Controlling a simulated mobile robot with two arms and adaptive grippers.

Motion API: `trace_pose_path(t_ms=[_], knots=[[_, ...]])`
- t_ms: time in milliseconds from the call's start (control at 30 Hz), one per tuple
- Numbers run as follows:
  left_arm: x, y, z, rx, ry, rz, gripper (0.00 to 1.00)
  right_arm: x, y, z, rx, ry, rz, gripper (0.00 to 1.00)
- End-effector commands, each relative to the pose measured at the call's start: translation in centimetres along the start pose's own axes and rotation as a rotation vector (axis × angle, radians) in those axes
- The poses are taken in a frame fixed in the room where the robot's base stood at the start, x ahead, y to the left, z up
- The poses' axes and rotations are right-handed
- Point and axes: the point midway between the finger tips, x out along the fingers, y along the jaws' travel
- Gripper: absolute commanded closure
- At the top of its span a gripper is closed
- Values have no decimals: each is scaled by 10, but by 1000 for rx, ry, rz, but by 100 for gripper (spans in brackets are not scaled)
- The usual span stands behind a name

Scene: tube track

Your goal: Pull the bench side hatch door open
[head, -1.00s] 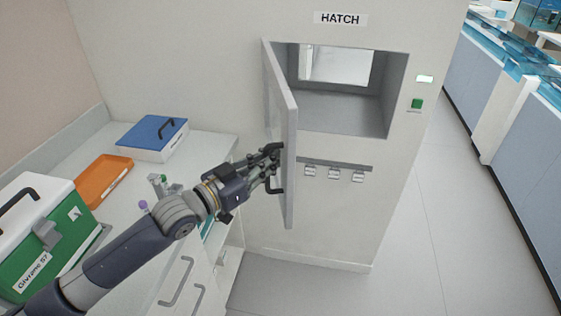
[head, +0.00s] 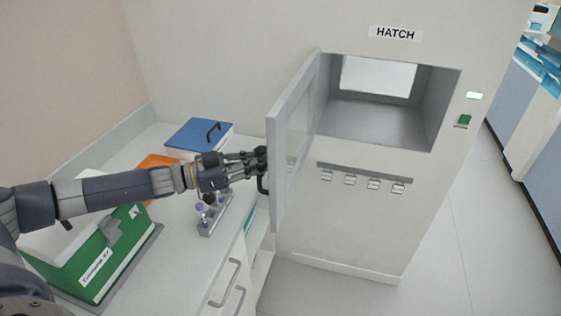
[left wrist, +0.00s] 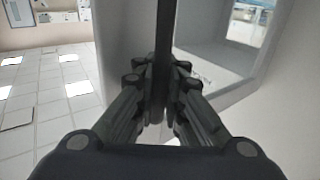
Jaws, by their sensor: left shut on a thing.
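The hatch door (head: 292,150) is a grey-framed panel with a window, hinged at the left of the hatch opening (head: 385,105). It stands swung well out, and the opening is uncovered. My left gripper (head: 260,166) is at the door's outer side, by the dark handle (head: 263,185). In the left wrist view the fingers (left wrist: 160,110) close around a dark upright bar, the handle. The fingers hide part of the handle. My right gripper is not in view.
On the bench at left are a green box with white lid (head: 108,262), an orange tray (head: 158,166), a blue-lidded box (head: 200,134) and a tube rack (head: 215,215). Hooks with clips (head: 365,179) sit below the opening. The floor (head: 440,240) at right is clear.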

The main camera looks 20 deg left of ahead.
Motion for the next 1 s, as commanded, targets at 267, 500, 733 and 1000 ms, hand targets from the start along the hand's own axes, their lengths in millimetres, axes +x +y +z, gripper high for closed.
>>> trace_pose_path(t_ms=[267, 500, 733, 1000], knots=[[-14, -6, 4, -6, -5, 21, 100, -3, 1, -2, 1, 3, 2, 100], [-15, -6, 5, -6, -5, 23, 100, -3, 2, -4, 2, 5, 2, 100], [-15, -6, 4, -5, -5, 22, 70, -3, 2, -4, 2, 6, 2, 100], [-14, -8, 2, -1, -1, 18, 70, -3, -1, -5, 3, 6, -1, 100]])
